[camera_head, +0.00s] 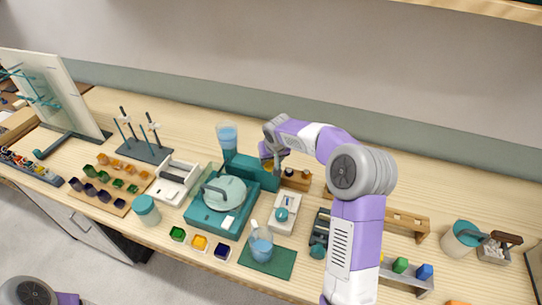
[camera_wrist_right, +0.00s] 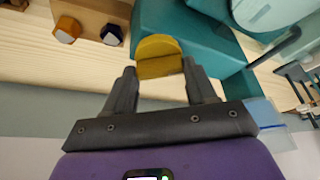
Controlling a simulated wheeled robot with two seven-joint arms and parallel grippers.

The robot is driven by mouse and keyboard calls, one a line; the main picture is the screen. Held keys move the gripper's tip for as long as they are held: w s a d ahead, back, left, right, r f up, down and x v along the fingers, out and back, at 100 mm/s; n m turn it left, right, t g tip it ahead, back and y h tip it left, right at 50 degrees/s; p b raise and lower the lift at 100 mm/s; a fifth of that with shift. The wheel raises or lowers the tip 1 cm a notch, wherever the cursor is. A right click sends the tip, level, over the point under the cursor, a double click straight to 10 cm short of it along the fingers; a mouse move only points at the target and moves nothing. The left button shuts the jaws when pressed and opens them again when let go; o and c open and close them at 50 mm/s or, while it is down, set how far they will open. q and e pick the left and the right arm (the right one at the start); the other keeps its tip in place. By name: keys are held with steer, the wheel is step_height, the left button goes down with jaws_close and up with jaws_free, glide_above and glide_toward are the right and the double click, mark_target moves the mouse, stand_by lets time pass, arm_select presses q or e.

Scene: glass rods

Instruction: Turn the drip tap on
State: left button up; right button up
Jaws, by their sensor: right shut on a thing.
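The drip tap is a yellow knob (camera_wrist_right: 158,52) on the teal body (camera_head: 250,172) of the grinding machine, below a clear container of blue water (camera_head: 227,135). In the right wrist view the knob sits between the two dark fingers of my right gripper (camera_wrist_right: 158,74), which is shut on it. In the head view my right gripper (camera_head: 272,156) comes down from above onto the knob and hides most of it. I cannot tell whether water is running. My left gripper is out of view; only a piece of my left arm shows at the bottom left.
The round grinding wheel (camera_head: 225,192) is in front of the tap. A jug of water (camera_head: 261,243) stands on a green mat (camera_head: 268,262). A wooden block with knobs (camera_head: 296,180) lies close right of the tap. A rod stand (camera_head: 145,150) is at the left.

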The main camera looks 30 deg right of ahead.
steer(key=n+p, duration=0.1)
steer(key=n, duration=0.1)
steer(key=n+y+p, duration=0.1)
steer(key=p, duration=0.1)
steer(key=shift+d+r+n, duration=0.15)
steer(key=shift+n, duration=0.25)
steer(key=n+y+p, duration=0.1)
steer(key=n+p, duration=0.1)
steer(key=shift+d+n+y, duration=0.1)
steer(key=shift+n+y, duration=0.2)
steer(key=shift+w+n+y+p, duration=0.1)
steer(key=shift+n+y+p, duration=0.4)
steer(key=shift+n, duration=0.7)
steer(key=shift+n+g+p, duration=0.4)
steer(key=shift+n, duration=0.8)
steer(key=shift+y, duration=0.3)
steer(key=o, duration=1)
steer(key=shift+o, duration=0.2)
steer(key=v, duration=0.7)
